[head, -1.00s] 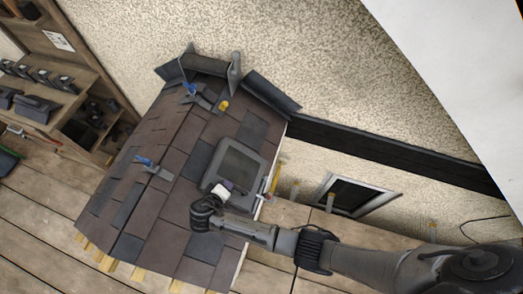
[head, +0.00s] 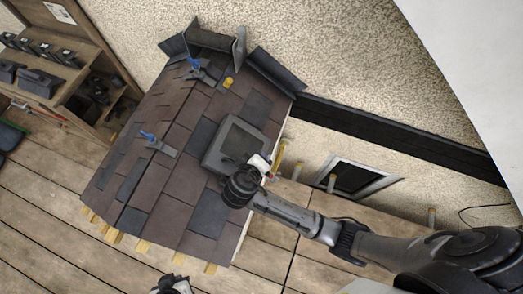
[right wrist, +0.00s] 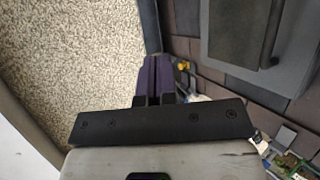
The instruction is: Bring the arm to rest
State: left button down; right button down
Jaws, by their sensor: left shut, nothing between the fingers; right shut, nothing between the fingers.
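My right arm comes in from the lower right in the head view. Its gripper (head: 262,161), with a white body, is over the right edge of the small shingled roof (head: 165,190), beside the grey skylight (head: 235,147). In the right wrist view, its two dark purple fingers (right wrist: 160,75) lie together with nothing between them. My left gripper (head: 172,284) shows only in part at the bottom edge of the head view, in front of the roof's lower edge. It is shut and holds nothing visible.
Two blue-handled tools (head: 150,137) and a yellow item (head: 229,82) lie on the roof. A wooden shelf (head: 75,75) with dark parts stands at the left. A framed window (head: 357,180) is in the wall at the right. The plank floor (head: 50,220) at the lower left is mostly clear.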

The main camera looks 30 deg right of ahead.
jog(key=shift+s+d+r, duration=0.15)
jog(key=shift+d, duration=0.05)
